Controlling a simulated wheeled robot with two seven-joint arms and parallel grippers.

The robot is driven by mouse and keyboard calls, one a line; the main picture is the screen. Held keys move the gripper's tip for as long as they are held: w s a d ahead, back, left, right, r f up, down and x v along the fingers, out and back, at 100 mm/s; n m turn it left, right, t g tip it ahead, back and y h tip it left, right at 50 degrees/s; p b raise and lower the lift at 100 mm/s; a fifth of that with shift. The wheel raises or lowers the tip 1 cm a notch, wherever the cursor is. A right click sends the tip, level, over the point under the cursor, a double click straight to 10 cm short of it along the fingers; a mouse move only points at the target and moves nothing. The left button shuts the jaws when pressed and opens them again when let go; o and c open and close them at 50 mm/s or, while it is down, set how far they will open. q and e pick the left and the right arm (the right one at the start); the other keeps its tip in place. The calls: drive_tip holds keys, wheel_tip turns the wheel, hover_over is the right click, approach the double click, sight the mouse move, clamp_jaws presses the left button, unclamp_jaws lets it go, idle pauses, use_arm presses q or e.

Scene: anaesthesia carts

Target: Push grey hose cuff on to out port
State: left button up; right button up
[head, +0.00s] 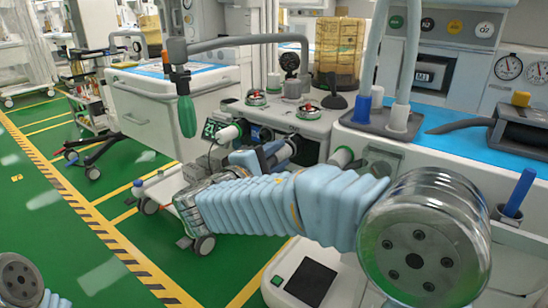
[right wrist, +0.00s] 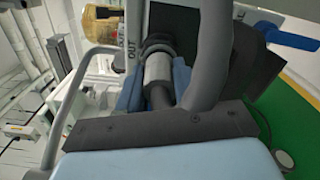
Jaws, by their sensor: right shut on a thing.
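My right gripper (head: 278,153) is at the front of the anaesthesia machine in the head view, its blue fingers partly hidden by my own arm. In the right wrist view the blue fingers (right wrist: 156,84) are shut around the grey cuff (right wrist: 157,70), one on each side. A dark hose (right wrist: 160,98) runs from the cuff back towards the wrist. A black ringed fitting (right wrist: 157,44) is at the cuff's far end, beside the printed word OUT. I cannot tell whether the cuff is over the port or only against it. My left gripper is out of view.
A grey tube (right wrist: 212,50) curves close beside the right gripper. A blue-topped worktop (head: 440,140) lies to the right. Green floor (head: 60,200) is open at left.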

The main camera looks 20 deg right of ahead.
drive_tip(key=shift+w+d, duration=0.1)
drive_tip(key=shift+d, duration=0.1)
drive_tip(key=o, duration=1.1)
drive_tip(key=v, duration=1.3)
drive_tip(key=shift+s+a, duration=0.25)
